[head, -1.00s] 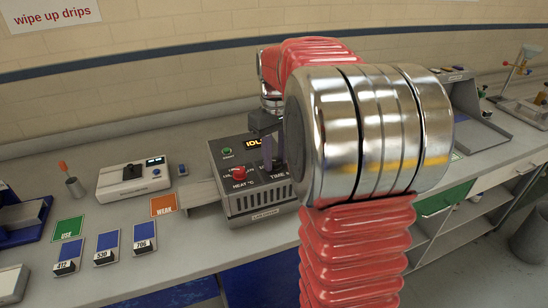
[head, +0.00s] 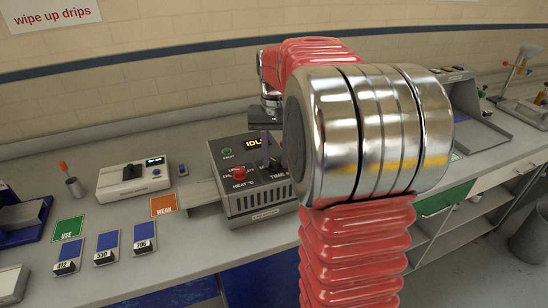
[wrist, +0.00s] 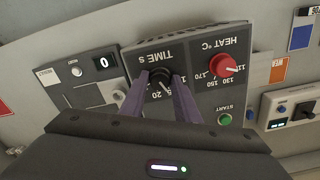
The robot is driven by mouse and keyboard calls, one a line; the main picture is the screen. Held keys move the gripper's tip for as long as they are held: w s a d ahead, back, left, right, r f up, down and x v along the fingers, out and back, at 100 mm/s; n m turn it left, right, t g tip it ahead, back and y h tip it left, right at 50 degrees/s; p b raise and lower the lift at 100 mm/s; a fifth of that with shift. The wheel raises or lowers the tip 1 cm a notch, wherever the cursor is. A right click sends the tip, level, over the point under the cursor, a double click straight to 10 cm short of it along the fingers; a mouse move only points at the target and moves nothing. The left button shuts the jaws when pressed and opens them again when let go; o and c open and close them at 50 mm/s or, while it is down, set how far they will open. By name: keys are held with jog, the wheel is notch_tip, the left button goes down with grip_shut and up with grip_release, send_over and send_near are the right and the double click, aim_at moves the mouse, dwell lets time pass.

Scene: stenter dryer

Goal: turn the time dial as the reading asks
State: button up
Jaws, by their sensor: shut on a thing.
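The stenter dryer (head: 257,203) is a grey box with a dark sloped panel on the bench. In the wrist view its panel shows upside down, with a black time dial (wrist: 159,76) under the label "TIME s". My gripper (wrist: 160,84) has its two purple-grey fingers on either side of this dial, shut on it. The dial's numbers are partly hidden by the fingers; 15 and 20 show between them. The red heat dial (wrist: 223,65) and green start button (wrist: 224,119) are beside it.
A white meter (head: 133,180) with a small screen stands left of the dryer. An orange "WEAK" card (head: 163,205), a green "USE" card (head: 68,228) and several blue swatches lie in front. A box with a "0" display (wrist: 103,63) sits beside the dryer.

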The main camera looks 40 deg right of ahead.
aim_at(275, 160)
dwell(0.4)
jog(key=o, duration=1)
jog(key=shift+o, duration=0.2)
notch_tip(275, 160, up, 14)
jog(key=shift+f, duration=0.15)
jog(key=shift+w, duration=0.1)
